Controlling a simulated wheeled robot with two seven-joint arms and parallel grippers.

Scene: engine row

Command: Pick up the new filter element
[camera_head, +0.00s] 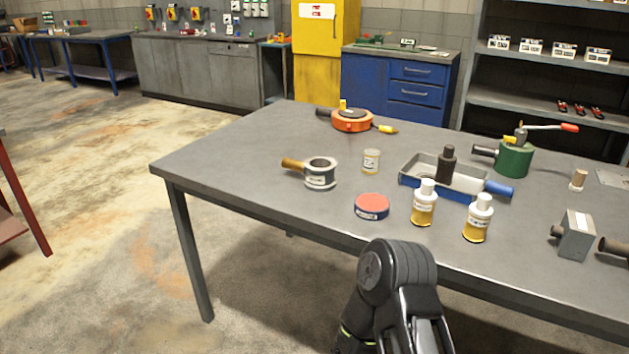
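No part is clearly readable as the new filter element. One candidate is a small tan cylinder with a pale base (578,180), standing upright near the table's right side. Another is a brown cylinder (614,247) lying at the right edge, partly cut off. A black link of one of my arms rises at the bottom, in front of the table's near edge. Neither gripper's fingertips can be made out, and nothing is seen held.
The grey table (240,165) has a bare left end. On it are a blue-handled tray (421,167), two yellow bottles (424,205) (478,220), a red-topped tin (372,206), a jar (371,161), a ring-shaped housing (320,174), an orange device (352,121), a green device (514,159) and a grey block (577,237).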

